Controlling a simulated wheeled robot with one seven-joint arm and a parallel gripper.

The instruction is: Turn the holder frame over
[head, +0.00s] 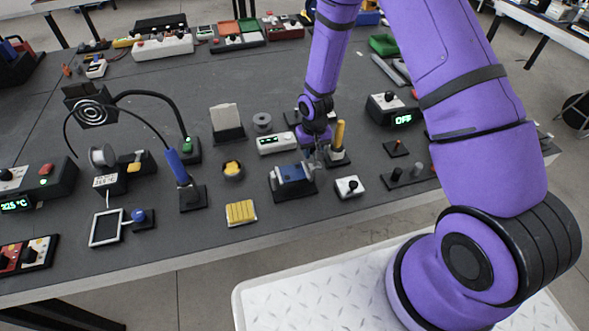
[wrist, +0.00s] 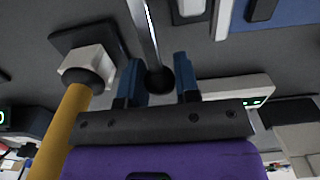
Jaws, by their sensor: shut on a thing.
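What looks like the holder frame (head: 292,178) is a dark stand with a blue panel near the table's front, in the head view. A blue panel with a pale edge also shows at the top right of the wrist view (wrist: 272,14). My gripper (head: 318,150) is just right of and behind the stand. In the wrist view my gripper (wrist: 158,80) has its blue fingers either side of a black knob (wrist: 156,80) at the end of a thin metal rod (wrist: 150,30). It is shut on this knob. Where the rod joins the frame is not clear.
A yellow-handled tool (head: 340,134) stands upright close right of my gripper, also large in the wrist view (wrist: 62,135). A small white switch box (head: 349,187) sits at front right. A white box with green digits (head: 277,143) is behind. A yellow ribbed block (head: 241,212) lies front left.

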